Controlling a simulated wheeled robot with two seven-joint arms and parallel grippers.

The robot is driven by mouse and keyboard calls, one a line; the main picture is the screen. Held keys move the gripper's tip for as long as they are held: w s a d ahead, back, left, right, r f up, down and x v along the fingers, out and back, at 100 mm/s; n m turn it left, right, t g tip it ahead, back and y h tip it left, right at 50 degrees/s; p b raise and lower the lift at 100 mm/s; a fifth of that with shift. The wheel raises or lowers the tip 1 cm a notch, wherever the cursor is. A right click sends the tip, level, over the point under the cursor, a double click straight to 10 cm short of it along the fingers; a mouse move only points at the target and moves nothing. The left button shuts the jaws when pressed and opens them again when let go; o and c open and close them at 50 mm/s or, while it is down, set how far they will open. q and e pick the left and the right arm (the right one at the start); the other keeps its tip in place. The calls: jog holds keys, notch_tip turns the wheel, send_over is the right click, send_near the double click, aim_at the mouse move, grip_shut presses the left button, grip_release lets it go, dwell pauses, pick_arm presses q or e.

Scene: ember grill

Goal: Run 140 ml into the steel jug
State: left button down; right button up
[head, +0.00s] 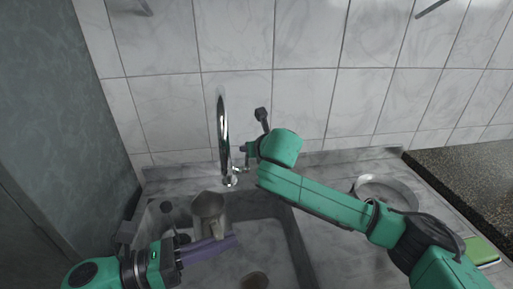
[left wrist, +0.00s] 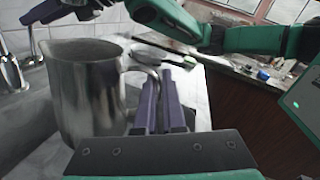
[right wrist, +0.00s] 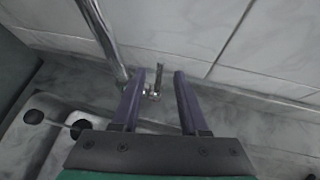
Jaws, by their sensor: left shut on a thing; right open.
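The steel jug (head: 207,204) is over the left part of the sink, below and slightly left of the chrome tap (head: 222,125). It also shows in the left wrist view (left wrist: 82,95), roughly upright, its handle (left wrist: 140,73) towards my left gripper (left wrist: 159,80). That gripper is shut on the handle. My right gripper (right wrist: 160,74) is open at the tap's base, with the small tap lever (right wrist: 158,84) between its fingers but apart from them. I cannot make out any water stream, and the jug's inside is too dark to tell its level.
The sink (head: 280,240) has a drain (head: 255,281) at the front. A round dish (head: 385,190) stands on the counter to the right, partly behind my right arm. A green sponge-like block (head: 482,251) lies further right. The tiled wall (head: 305,100) is close behind the tap.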

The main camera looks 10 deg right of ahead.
pick_arm(q)
jog(key=shift+s+r, duration=0.1)
pick_arm(e)
jog(key=v, duration=0.7)
jog(key=shift+s+r, duration=0.2)
jog(key=shift+s, duration=0.1)
jog(key=shift+d, duration=0.1)
